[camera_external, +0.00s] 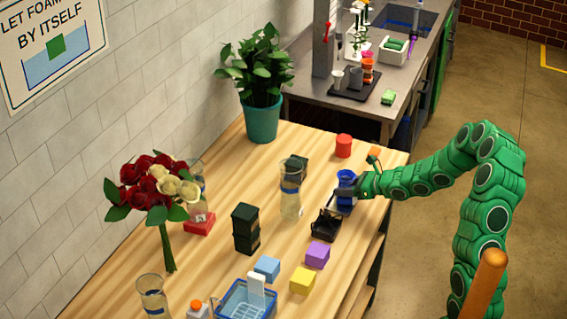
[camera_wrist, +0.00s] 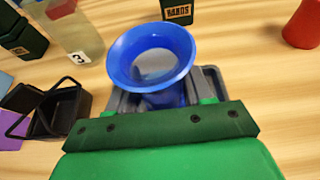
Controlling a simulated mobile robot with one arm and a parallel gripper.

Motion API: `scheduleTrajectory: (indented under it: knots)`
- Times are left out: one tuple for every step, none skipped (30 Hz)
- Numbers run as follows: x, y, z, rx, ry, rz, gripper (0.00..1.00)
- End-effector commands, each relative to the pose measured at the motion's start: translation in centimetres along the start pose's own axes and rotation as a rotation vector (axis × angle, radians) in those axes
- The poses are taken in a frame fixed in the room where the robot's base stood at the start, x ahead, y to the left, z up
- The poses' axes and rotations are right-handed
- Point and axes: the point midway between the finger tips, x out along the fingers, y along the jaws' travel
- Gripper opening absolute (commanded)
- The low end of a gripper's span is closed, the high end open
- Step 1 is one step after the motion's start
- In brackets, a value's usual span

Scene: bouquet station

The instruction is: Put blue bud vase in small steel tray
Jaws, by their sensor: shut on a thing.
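The blue bud vase (camera_external: 346,178) stands upright near the right edge of the wooden table, with its wide flared mouth (camera_wrist: 150,55) facing up in the wrist view. My gripper (camera_external: 362,188) reaches it from the right and is shut on it. In the wrist view the grey fingers lie on both sides of the vase below its rim. The vase's base is largely hidden there, and I cannot tell whether it touches the table.
A black basket (camera_external: 325,225), a clear glass vase (camera_external: 291,195) and a red cylinder (camera_external: 344,146) stand close by. Purple (camera_external: 317,255) and yellow (camera_external: 302,280) blocks lie nearer the front. A dark tray (camera_external: 340,92) with cups is on the back counter.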

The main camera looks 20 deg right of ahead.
Motion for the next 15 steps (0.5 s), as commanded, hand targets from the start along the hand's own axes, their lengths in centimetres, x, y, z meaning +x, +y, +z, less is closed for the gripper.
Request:
scheduleTrajectory:
  knots:
    - [0.06, 0.01, -0.09, 0.001, -0.001, 0.000, 0.07]
    - [0.09, 0.01, -0.16, 0.001, 0.000, 0.000, 0.07]
    - [0.07, 0.02, -0.14, 0.000, 0.000, 0.000, 0.57]
    - [0.06, 0.01, -0.13, 0.000, 0.000, 0.000, 0.61]
    - [0.07, 0.02, -0.13, 0.000, 0.000, 0.000, 0.66]
    - [0.06, 0.01, -0.13, 0.000, 0.000, 0.000, 0.72]
    - [0.06, 0.01, -0.13, 0.000, 0.000, 0.000, 0.76]
    - [0.06, 0.01, -0.13, 0.000, 0.000, 0.000, 0.76]
    - [0.06, 0.01, -0.12, 0.000, 0.000, 0.000, 0.76]
    - [0.06, 0.01, -0.12, 0.000, 0.000, 0.000, 0.76]
    - [0.06, 0.01, -0.12, 0.000, 0.000, 0.000, 0.76]
    - [0.06, 0.01, -0.12, 0.000, 0.000, 0.000, 0.76]
    - [0.06, 0.01, -0.12, 0.000, 0.000, 0.000, 0.76]
    - [0.06, 0.01, -0.12, 0.000, 0.000, 0.000, 0.76]
    - [0.05, 0.01, -0.10, 0.000, 0.000, 0.000, 0.76]
